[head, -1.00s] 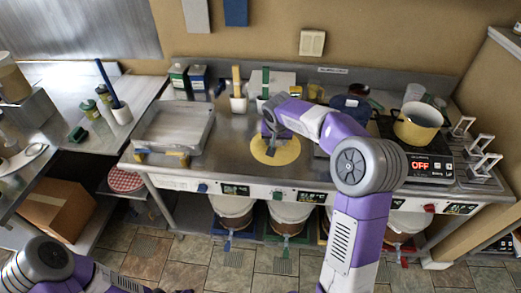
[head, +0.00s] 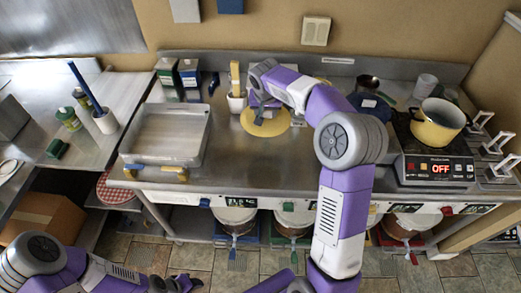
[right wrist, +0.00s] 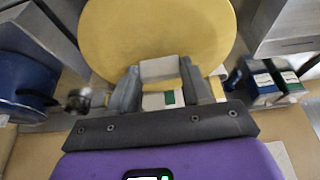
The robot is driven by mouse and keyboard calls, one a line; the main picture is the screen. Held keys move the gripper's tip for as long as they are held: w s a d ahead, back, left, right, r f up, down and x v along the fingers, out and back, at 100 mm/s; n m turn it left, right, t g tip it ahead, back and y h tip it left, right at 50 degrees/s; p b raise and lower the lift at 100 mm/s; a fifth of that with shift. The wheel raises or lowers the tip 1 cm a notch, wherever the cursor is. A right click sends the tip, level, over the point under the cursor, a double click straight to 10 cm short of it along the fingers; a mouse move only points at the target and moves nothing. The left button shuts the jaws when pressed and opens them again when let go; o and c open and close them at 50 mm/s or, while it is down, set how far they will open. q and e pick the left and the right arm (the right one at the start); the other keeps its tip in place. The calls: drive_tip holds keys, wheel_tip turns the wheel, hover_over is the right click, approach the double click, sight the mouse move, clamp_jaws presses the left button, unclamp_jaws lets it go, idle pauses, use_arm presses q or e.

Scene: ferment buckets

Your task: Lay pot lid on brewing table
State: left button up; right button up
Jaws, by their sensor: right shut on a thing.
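The pot lid (head: 272,128) is a flat yellow disc over the brewing table (head: 262,168), near the back middle. In the right wrist view the lid (right wrist: 160,30) fills the top middle. My right gripper (head: 261,108) is shut on the lid's pale knob (right wrist: 160,67), which shows between the two fingers in the right wrist view. I cannot tell whether the lid touches the steel top. The yellow pot (head: 437,125) stands open on the hot plate at right. My left gripper (head: 176,285) is low at the bottom edge, away from the table; its jaws are unclear.
A steel tray (head: 167,160) lies left of the lid. A cup with a yellow-handled tool (head: 236,101) stands just behind-left of it. Green and blue cartons (head: 189,78) stand at the back. A blue container (head: 370,104) is to the right. The table front is clear.

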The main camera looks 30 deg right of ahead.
sight(270, 123)
drive_tip(key=s+f+b, duration=0.2)
drive_tip(key=b, duration=0.1)
drive_tip(key=shift+s+f, duration=0.35)
drive_tip(key=shift+s, duration=0.05)
use_arm(q)
wheel_tip(270, 123, down, 11)
drive_tip(key=s+b, duration=0.1)
drive_tip(key=b, duration=0.6)
drive_tip(key=shift+s+b, duration=0.3)
drive_tip(key=shift+b, duration=0.05)
use_arm(e)
drive_tip(key=f, duration=1.5)
drive_tip(key=shift+w+f, duration=0.2)
drive_tip(key=shift+w, duration=0.2)
use_arm(q)
drive_tip(key=shift+f, duration=0.2)
use_arm(e)
drive_tip(key=shift+f, duration=0.1)
drive_tip(key=o, duration=1.1)
use_arm(q)
drive_tip(key=shift+r, duration=0.1)
